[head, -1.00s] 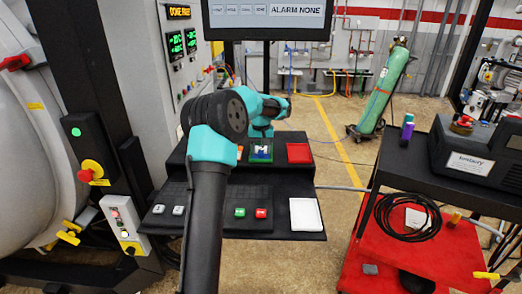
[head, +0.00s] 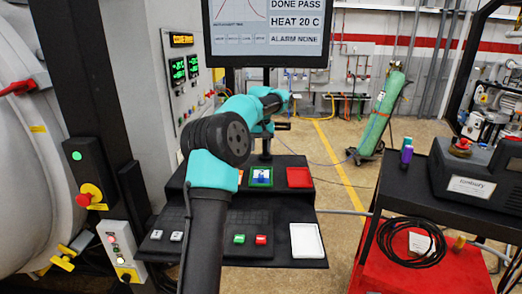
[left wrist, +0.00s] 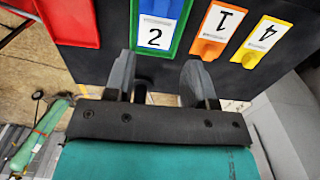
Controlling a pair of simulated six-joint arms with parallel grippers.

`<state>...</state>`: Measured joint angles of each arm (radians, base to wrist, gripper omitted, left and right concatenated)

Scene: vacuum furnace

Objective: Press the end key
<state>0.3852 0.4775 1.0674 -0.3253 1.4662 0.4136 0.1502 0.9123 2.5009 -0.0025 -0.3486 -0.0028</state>
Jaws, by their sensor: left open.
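The black key console (head: 280,256) stands low in the middle of the head view. It carries two pale keys (head: 166,235) at the left, a green key (head: 239,239) and a red key (head: 261,240); their labels are too small to read. My left gripper (head: 268,148) is behind and above the keys, over the row of coloured trays, and partly hidden by my arm. In the left wrist view my left gripper (left wrist: 157,72) is open above the blue tray marked 2 (left wrist: 170,10). A dark rod (left wrist: 143,90) shows between its fingers. My right gripper is not in view.
The screen (head: 268,30) reads DONE PASS, HEAT 20 C, ALARM NONE. Red (head: 299,178) and orange (left wrist: 207,47) trays flank the blue one. A white tray (head: 307,240) sits right of the keys. A black-and-red cart (head: 400,200) stands at the right, the furnace at the left.

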